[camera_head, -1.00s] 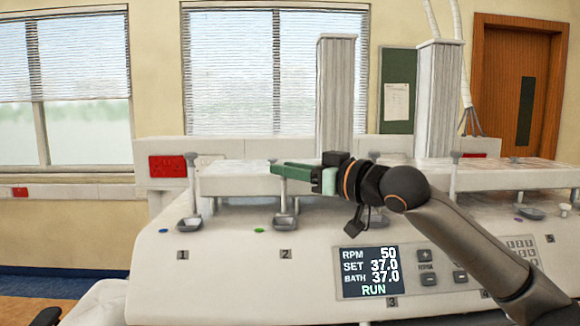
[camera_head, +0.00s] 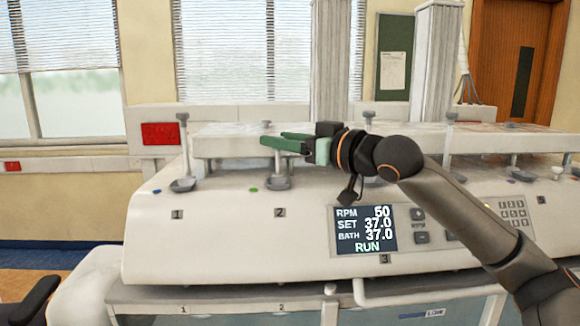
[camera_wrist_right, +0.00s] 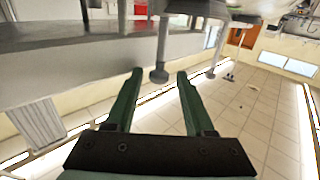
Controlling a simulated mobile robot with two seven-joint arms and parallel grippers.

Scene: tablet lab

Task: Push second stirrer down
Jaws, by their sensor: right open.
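The second stirrer (camera_head: 278,183) is a grey rod with a small foot above the label 2 on the white machine. My right gripper (camera_head: 285,143), with green fingers, is open in front of its upper part and hides it. I cannot tell whether they touch. A small knob (camera_head: 267,124) shows just above the fingers; I cannot tell whether it belongs to this stirrer.
The first stirrer (camera_head: 183,185) stands to the left, with its knob well above the white beam (camera_head: 225,143). More stirrers stand to the right, partly behind my arm. A display (camera_head: 366,230) reads RUN on the machine's sloping front. Two white columns rise behind.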

